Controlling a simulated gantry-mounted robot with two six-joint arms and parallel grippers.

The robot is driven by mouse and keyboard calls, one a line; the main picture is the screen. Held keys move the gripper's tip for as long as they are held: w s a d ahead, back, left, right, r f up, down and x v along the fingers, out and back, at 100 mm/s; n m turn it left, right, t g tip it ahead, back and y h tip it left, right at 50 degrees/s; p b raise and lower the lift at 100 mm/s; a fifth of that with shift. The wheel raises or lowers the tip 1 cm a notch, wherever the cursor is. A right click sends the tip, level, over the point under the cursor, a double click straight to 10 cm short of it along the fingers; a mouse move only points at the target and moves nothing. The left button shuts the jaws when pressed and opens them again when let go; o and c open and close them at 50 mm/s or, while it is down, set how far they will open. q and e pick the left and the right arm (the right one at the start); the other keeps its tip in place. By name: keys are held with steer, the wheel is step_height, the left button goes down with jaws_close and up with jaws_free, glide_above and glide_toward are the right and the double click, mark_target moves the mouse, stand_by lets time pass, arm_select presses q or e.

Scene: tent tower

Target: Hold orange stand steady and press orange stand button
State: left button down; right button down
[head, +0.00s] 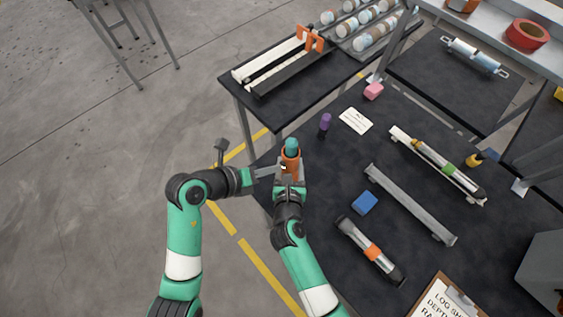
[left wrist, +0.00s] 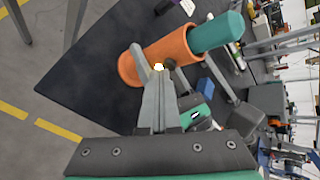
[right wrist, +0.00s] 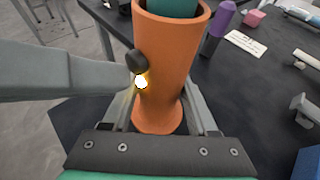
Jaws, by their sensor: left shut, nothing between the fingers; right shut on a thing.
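The orange stand (head: 290,161) is upright near the table's left edge, with a teal piece (head: 291,146) in its top. The right wrist view shows the stand (right wrist: 165,80) between the fingers of my right gripper (right wrist: 165,115), which is shut on it. A dark round knob (right wrist: 137,61) and a bright glowing spot (right wrist: 141,82) show on the stand's side. My left gripper (head: 283,168) is shut and empty, its tips at the stand's side by the glowing spot. In the left wrist view the tips (left wrist: 158,72) overlap the orange stand (left wrist: 160,55); exact contact is hard to tell.
A purple marker (head: 324,124) stands behind the orange stand, with a white card (head: 356,121) and a pink block (head: 373,91) beyond.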

arm_select(q)
steer(key=shift+s+a, duration=0.4)
steer(key=shift+s, duration=0.05)
steer(key=s+a, duration=0.3)
steer(key=shift+s+a, duration=0.25)
steer(key=shift+s, duration=0.05)
stand_by(0.6)
arm_select(e)
steer(key=c, duration=0.6)
jaws_free()
steer(key=shift+r, duration=0.1)
steer(key=o, duration=0.5)
